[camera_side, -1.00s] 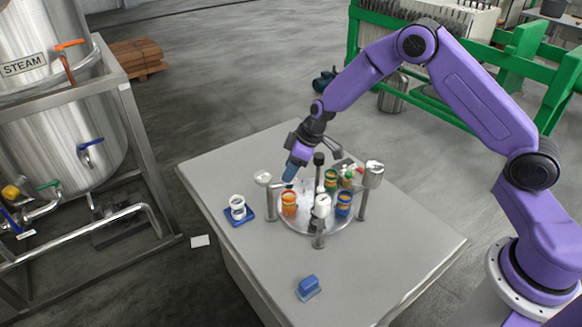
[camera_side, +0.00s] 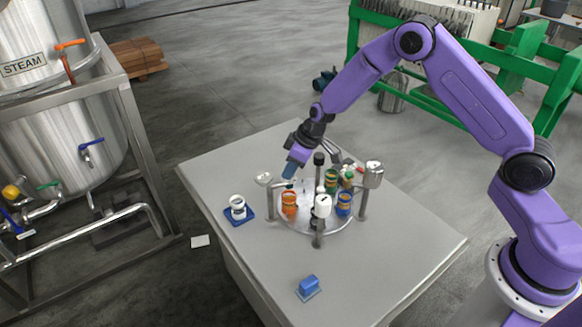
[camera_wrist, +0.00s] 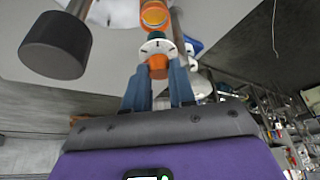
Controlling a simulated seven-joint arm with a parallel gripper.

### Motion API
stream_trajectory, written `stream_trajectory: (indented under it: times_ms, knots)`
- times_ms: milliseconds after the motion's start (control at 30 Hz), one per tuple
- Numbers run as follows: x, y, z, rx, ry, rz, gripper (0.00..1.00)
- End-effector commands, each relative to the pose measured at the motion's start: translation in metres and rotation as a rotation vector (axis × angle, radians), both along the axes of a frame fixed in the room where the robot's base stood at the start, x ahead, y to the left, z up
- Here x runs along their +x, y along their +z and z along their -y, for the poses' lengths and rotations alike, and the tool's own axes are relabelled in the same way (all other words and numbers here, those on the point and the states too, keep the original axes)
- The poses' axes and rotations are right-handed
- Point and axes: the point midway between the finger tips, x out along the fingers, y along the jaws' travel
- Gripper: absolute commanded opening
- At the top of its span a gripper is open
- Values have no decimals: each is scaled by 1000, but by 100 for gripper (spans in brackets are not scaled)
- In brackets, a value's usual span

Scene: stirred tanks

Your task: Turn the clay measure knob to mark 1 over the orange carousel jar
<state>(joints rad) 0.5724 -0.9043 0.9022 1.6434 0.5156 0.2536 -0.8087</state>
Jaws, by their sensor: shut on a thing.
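My gripper (camera_side: 289,174) reaches down over the left back of the round carousel. Its blue fingers are close together in the wrist view (camera_wrist: 159,88), shut on the clay measure knob (camera_wrist: 158,67), which shows orange-brown between the tips. A pale dial with dark marks (camera_wrist: 157,47) sits right beyond the knob; I cannot read which mark it is set to. The orange carousel jar (camera_side: 289,204) stands on the carousel plate just below and in front of the fingers. It also shows at the top of the wrist view (camera_wrist: 155,14).
Posts with pale heads (camera_side: 264,178) ring the carousel, and a black-topped post (camera_side: 319,159) stands at its middle. Blue (camera_side: 343,204) and green (camera_side: 331,180) jars share the plate.

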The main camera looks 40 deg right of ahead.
Motion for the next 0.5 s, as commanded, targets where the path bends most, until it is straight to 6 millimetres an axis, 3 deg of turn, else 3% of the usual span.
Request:
stream_trajectory:
  times_ms: [500]
  knots:
    - [-2,0,-1,-1,-217,-3,0]
